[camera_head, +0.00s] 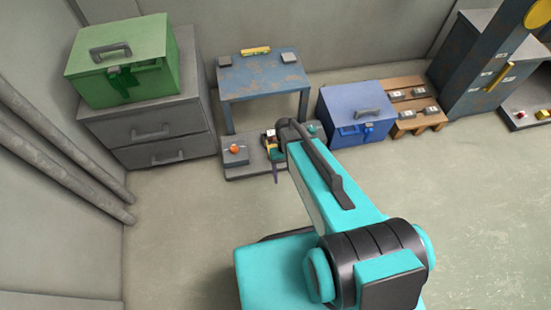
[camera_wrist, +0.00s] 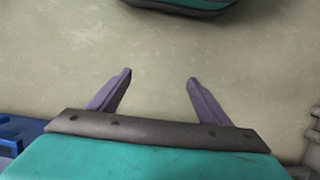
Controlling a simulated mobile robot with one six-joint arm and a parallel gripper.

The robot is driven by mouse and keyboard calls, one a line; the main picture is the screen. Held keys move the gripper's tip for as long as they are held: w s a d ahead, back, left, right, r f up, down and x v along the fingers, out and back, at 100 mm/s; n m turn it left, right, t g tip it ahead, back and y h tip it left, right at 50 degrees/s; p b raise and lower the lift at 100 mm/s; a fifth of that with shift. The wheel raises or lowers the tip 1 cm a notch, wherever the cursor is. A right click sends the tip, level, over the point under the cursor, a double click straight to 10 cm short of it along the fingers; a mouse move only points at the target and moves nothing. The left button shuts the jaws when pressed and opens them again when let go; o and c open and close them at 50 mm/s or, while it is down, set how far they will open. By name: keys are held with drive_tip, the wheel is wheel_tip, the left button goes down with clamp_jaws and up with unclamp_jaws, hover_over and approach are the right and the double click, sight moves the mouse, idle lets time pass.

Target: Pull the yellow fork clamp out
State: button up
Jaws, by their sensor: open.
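My gripper (camera_wrist: 160,76) is open in the wrist view, its two purple-grey fingers apart with only bare floor seen between them. In the head view my gripper (camera_head: 276,180) hangs by the low grey platform (camera_head: 242,172) near the back wall, partly hidden by my arm. I cannot tell for sure which yellow thing is the fork clamp. A yellow bar (camera_head: 256,51) lies at the back of the worn blue table. Another yellow bar (camera_head: 500,77) sits upright and slanted on the tall blue-grey cabinet at right. No yellow thing shows in the wrist view.
An orange knob on a grey box (camera_head: 235,153) stands on the platform's left part. A green box (camera_head: 122,60) sits on a grey drawer cabinet (camera_head: 150,128). A blue box (camera_head: 355,112) and a wooden stand (camera_head: 416,118) are to the right. The floor in front is clear.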

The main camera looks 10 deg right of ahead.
drive_tip(key=w+f+t+b, duration=0.1)
drive_tip(key=w+f+b, duration=0.3)
drive_tip(key=w+b, duration=0.8)
drive_tip(key=w+f+t+b, duration=0.2)
drive_tip(key=w+f+b, duration=0.3)
drive_tip(key=w+b, duration=0.6)
drive_tip(key=shift+w+t+b, duration=0.3)
drive_tip(key=shift+w+b, duration=0.1)
drive_tip(key=shift+b, duration=0.15)
drive_tip(key=shift+f, duration=0.2)
wheel_tip(320, 180, down, 14)
drive_tip(key=b, duration=0.6)
drive_tip(key=shift+r, duration=0.2)
